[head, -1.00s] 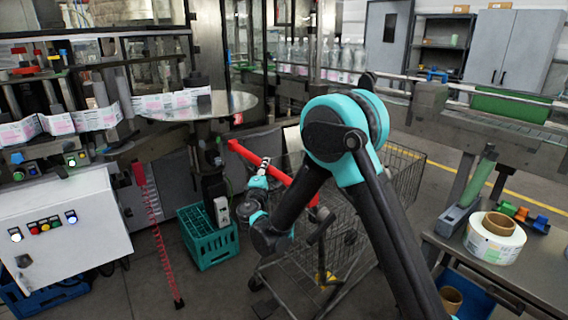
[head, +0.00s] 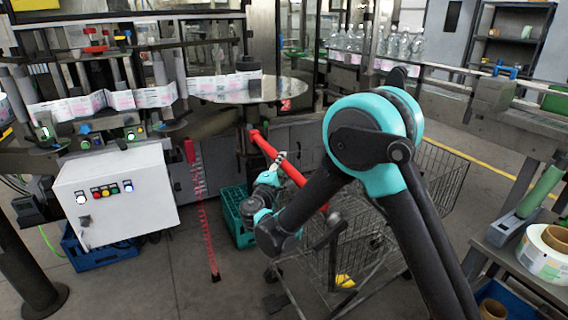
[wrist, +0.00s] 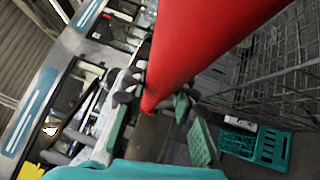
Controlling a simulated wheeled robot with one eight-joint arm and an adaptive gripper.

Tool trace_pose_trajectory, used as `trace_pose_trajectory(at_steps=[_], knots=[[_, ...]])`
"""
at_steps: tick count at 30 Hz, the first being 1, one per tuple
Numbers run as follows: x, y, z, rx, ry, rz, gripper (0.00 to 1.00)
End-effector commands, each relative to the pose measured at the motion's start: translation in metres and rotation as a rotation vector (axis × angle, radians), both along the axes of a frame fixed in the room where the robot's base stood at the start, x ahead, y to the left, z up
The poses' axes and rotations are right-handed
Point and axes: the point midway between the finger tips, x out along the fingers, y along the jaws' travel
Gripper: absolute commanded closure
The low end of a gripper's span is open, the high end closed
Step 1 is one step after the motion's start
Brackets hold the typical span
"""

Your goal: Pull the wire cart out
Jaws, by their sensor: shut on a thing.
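The wire cart (head: 372,240) stands on the floor in the middle of the head view, a grey wire basket on a frame with a red handle bar (head: 292,173). My arm hides part of its basket. My gripper (head: 278,161) is shut on the red handle, toward its upper left end. In the wrist view the thick red bar (wrist: 197,45) passes between the fingers of my gripper (wrist: 152,98), and the basket mesh (wrist: 268,62) shows at the right.
A green crate (head: 234,207) sits just left of the cart. A bench with a label reel (head: 548,258) is at the right. Floor is open at front left.

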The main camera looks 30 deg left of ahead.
Motion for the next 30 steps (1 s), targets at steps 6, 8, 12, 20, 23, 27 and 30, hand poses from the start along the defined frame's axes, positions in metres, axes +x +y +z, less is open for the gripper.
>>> trace_pose_trajectory(at_steps=[6, 8, 12, 20, 23, 27, 30], knots=[[0.0, 0.0, -0.001, 0.001, 0.002, 0.0, 0.68], [0.0, 0.0, -0.001, 0.001, 0.001, 0.0, 0.6], [0.0, 0.0, 0.0, 0.001, 0.001, 0.001, 0.52], [-0.002, 0.0, 0.0, 0.0, 0.0, 0.001, 0.52], [-0.011, 0.0, -0.001, 0.001, 0.0, 0.002, 0.52], [-0.034, -0.003, -0.005, -0.001, 0.0, 0.004, 0.52], [-0.055, -0.006, -0.008, 0.0, 0.001, 0.005, 0.52]])
